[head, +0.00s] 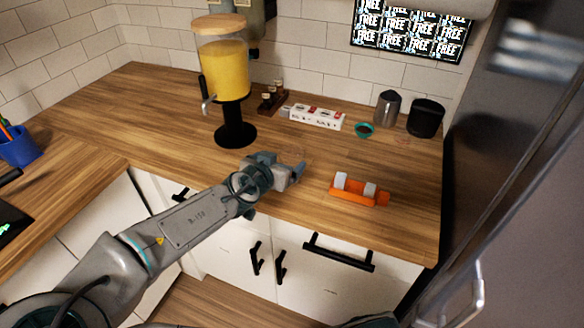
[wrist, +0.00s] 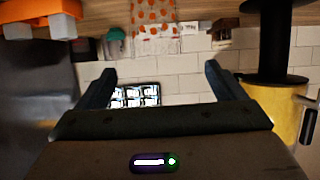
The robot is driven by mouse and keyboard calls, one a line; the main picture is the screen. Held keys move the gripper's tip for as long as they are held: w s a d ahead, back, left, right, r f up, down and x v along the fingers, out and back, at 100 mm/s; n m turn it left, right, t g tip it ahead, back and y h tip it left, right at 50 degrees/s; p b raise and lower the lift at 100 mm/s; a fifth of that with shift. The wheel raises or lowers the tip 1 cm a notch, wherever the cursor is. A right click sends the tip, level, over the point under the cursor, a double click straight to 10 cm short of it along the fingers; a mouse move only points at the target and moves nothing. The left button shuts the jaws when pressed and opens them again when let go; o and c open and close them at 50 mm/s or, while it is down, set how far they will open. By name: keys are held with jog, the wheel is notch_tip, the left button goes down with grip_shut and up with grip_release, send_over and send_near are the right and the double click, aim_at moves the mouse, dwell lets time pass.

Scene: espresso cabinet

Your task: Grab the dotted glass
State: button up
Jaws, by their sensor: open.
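The dotted glass (wrist: 155,16), clear with orange dots, shows at the top middle of the wrist view, which is upside down. It stands on the wooden counter (head: 185,135), ahead of my gripper and roughly in line with the gap between the fingers. My gripper (wrist: 160,82) is open and empty, fingers wide apart. In the head view my gripper (head: 285,165) hovers over the counter near its front edge.
A yellow juice dispenser (head: 222,70) stands behind left. An orange holder with white pieces (head: 357,195) lies to the right. Behind are a white box (head: 314,117), a brown rack (head: 270,98), a teal bowl (head: 363,130), a grey pitcher (head: 387,108) and a black canister (head: 425,118).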

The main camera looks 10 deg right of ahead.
aim_at(296, 151)
jog(key=x, duration=0.4)
jog(key=shift+d+p+x, duration=0.25)
jog(key=shift+p+x, duration=0.4)
jog(key=shift+x, duration=1.25)
jog(key=shift+w+d+f, duration=0.3)
jog(key=shift+w+d, duration=0.05)
jog(key=shift+w, duration=0.2)
jog(key=c, duration=1.2)
